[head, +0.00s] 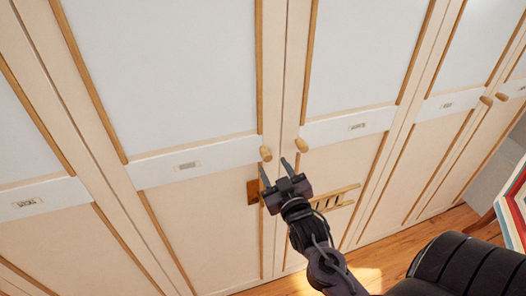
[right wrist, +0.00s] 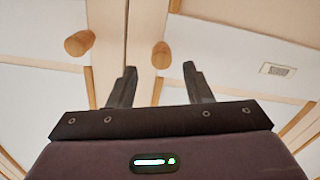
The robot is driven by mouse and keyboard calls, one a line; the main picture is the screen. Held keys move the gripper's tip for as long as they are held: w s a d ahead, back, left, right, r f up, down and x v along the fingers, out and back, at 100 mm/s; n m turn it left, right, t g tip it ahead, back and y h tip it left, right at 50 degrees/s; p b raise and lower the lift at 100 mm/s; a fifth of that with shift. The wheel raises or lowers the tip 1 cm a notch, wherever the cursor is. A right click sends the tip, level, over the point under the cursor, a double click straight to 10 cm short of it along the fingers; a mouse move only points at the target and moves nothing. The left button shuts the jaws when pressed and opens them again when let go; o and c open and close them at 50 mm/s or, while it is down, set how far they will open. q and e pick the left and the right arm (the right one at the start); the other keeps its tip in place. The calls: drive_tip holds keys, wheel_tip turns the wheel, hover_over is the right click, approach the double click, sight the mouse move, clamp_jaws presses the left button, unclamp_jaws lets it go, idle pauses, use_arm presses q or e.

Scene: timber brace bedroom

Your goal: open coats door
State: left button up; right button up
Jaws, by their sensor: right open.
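A row of pale wardrobe doors fills the head view. Their label plates are too small to read, so I cannot tell which door is coats. Two round wooden knobs face each other across a seam: the left knob (head: 265,153) and the right knob (head: 302,145). My right gripper (head: 275,166) is open and empty just below them. In the right wrist view the right knob (right wrist: 160,55) shows beyond and between the fingertips, apparently untouched; the left knob (right wrist: 80,43) lies outside the left finger. My left gripper is not in view.
A wooden bar with slots (head: 347,193) lies across the right door below the knobs; a brown wooden piece (head: 253,191) sits left of the seam. My gripper hides the part between. Another knob pair (head: 493,98) is at far right. Wooden floor (head: 300,287) lies below.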

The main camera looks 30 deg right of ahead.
sight(268, 159)
drive_tip(key=p+x, duration=0.1)
drive_tip(key=x, duration=0.4)
drive_tip(key=shift+w+a, duration=0.15)
drive_tip(key=shift+w, duration=0.05)
drive_tip(key=shift+w+p, duration=0.3)
drive_tip(key=shift+c, duration=0.3)
clamp_jaws()
